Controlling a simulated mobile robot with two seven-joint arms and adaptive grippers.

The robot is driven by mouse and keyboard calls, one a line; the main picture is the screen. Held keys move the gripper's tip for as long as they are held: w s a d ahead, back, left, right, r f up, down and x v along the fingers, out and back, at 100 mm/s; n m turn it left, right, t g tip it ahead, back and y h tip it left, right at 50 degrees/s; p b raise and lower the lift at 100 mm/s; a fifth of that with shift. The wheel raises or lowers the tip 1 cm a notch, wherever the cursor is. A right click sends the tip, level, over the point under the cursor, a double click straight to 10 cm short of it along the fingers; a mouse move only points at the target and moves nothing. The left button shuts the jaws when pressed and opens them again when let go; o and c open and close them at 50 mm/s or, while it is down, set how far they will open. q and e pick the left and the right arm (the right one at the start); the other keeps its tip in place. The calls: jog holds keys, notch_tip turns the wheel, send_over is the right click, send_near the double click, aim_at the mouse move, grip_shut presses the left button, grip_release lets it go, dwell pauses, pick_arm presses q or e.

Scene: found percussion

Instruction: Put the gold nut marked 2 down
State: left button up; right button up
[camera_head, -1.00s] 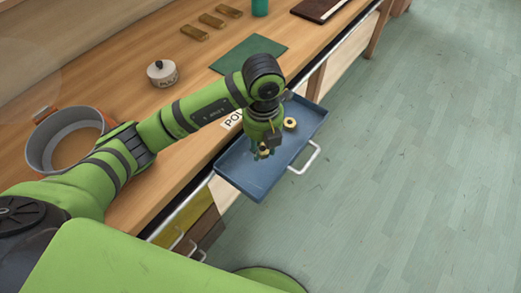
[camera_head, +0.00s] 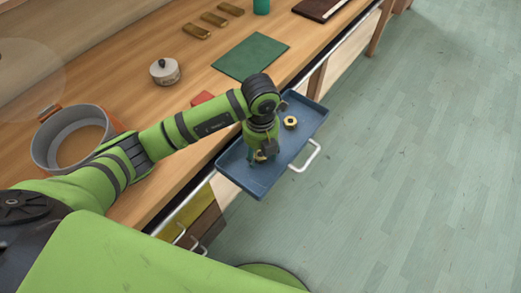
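The blue drawer tray (camera_head: 246,180) stands pulled out at the bench's front edge. One gold nut (camera_head: 290,122) lies in it toward the far right. My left gripper (camera_head: 262,155) points down low inside the tray, to the left of that nut. A second gold nut (camera_head: 260,156) shows between its fingers, mostly hidden by them. The fingers appear shut on it. The numbers on both nuts are too small to read. I cannot tell whether the held nut touches the tray floor. My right gripper is out of view.
A white handle (camera_head: 307,158) sticks out from the tray. The floor at right is clear.

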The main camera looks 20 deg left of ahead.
aim_at(260, 154)
pick_arm(q)
jog(key=shift+r, duration=0.55)
notch_tip(260, 154, up, 11)
jog(key=b, duration=0.1)
jog(key=shift+r, duration=0.15)
